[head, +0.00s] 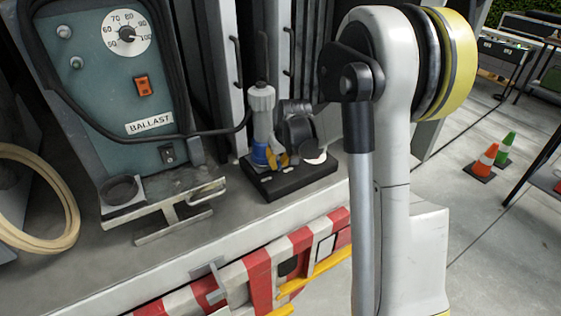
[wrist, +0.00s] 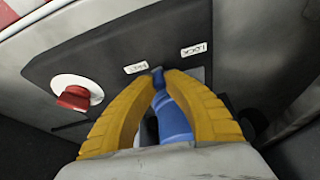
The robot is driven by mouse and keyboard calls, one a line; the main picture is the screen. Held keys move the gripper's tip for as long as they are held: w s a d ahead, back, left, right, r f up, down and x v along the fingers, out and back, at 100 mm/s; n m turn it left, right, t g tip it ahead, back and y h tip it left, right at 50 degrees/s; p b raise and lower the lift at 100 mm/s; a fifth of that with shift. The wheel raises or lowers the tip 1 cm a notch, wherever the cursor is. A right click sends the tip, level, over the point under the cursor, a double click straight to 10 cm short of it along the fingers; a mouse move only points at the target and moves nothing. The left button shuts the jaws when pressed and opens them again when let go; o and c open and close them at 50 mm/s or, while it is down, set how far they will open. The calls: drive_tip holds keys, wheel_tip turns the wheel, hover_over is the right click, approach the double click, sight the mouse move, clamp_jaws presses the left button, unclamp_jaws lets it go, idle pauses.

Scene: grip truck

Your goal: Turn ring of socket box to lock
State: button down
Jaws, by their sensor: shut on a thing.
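The black socket box (head: 290,186) sits on the grey truck deck in the head view. A grey plug (head: 262,100) stands upright in it, with the blue ring (head: 259,154) at its base. My gripper (head: 278,160) reaches the ring from the right. In the wrist view its yellow fingers (wrist: 161,78) are shut on the blue ring (wrist: 174,118), one on each side. The ring's small blue tab (wrist: 157,71) shows between the fingertips, close to the left label (wrist: 136,68). The LOCK label (wrist: 194,49) is farther right. The fingers hide much of the ring.
A red knob on a white disc (wrist: 74,95) is left of the ring on the box. A black cable (head: 215,132) runs from the plug to the BALLAST unit (head: 120,80). A metal bracket (head: 180,205) lies left of the box. Vertical panels stand close behind.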

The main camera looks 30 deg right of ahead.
drive_tip(key=c, duration=1.4)
unclamp_jaws()
drive_tip(key=v, duration=1.2)
drive_tip(key=shift+w, duration=0.1)
